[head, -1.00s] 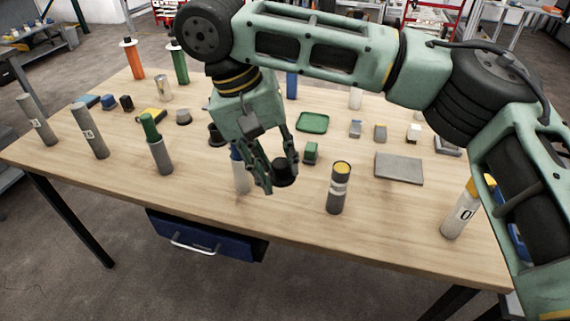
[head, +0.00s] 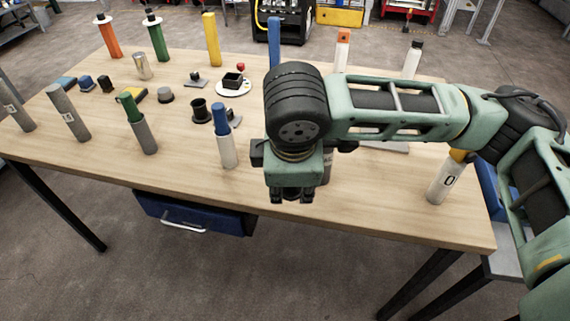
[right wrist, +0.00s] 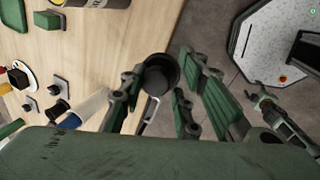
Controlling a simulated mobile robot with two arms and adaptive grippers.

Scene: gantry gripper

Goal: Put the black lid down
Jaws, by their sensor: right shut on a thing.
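My right gripper (head: 292,196) is over the front part of the table, with its wrist hiding most of its fingers in the head view. In the right wrist view, the gripper (right wrist: 157,98) is shut on the black lid (right wrist: 158,72), a round black piece with a wider rim. The lid appears near the table's edge, with floor beyond it; its height above the table cannot be told. A green arm end, seemingly my left gripper (right wrist: 278,112), shows at the right of the wrist view; its jaws are unclear.
The wooden table (head: 110,152) bears several upright tubes, including a white one with a blue top (head: 226,150) left of my gripper and a white one marked 0 (head: 445,181) to its right. A black spool-like piece (head: 201,111) stands farther back. The front left is clear.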

